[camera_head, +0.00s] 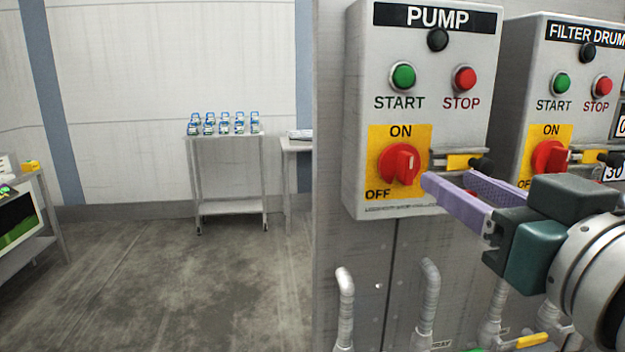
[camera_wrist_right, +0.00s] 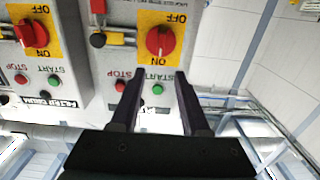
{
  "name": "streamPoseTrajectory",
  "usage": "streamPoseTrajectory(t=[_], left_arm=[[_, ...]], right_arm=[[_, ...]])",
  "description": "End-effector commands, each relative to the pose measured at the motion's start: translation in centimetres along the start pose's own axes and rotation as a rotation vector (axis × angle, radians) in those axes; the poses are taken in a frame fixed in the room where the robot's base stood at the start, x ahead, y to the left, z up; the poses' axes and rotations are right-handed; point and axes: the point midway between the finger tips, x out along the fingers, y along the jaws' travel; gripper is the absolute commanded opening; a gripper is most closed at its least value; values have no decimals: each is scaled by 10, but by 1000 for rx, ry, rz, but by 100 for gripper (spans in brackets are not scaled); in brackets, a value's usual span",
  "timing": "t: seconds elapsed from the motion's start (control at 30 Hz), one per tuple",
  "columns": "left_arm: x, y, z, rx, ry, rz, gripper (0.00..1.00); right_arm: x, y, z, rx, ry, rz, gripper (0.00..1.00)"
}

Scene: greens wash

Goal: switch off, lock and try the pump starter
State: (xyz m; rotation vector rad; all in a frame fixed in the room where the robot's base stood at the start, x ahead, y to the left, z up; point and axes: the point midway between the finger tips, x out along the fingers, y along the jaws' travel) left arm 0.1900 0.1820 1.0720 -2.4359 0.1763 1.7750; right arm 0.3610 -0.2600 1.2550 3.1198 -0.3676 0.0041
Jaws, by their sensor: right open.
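The pump starter (camera_head: 425,60) is a grey box with a green START button (camera_head: 403,76), a red STOP button (camera_head: 465,78) and a dark lamp (camera_head: 437,39). Its red rotary switch (camera_head: 398,165) sits on a yellow ON/OFF plate; its grip ridge looks upright, toward ON. Beside it is a metal slide with a yellow section (camera_head: 457,161) and black knob (camera_head: 482,165). My right gripper (camera_head: 448,181) is open and empty, its fingers just right of and below the switch. In the upside-down wrist view the switch (camera_wrist_right: 160,40) shows beyond the fingertips (camera_wrist_right: 158,76). My left gripper is out of view.
A similar FILTER DRUM starter (camera_head: 570,90) stands close on the right, with its own red switch (camera_head: 549,158). Grey pipes (camera_head: 427,300) rise below the boxes. A cart (camera_head: 230,207) with several small blue-and-white items stands at the back left. The floor (camera_head: 190,290) between is clear.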

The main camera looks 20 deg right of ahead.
Motion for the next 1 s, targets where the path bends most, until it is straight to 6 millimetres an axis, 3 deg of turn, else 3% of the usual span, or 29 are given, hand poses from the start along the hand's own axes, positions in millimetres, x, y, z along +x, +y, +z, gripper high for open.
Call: streamPoseTrajectory(t=[0.5, 0.93, 1.0], left_arm=[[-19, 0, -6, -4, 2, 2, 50], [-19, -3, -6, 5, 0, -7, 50], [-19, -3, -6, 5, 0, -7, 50]], right_arm=[[82, 0, -3, -2, -1, 1, 46], [92, 0, -1, -1, -3, 1, 46], [92, 0, -1, -1, -3, 1, 38]])
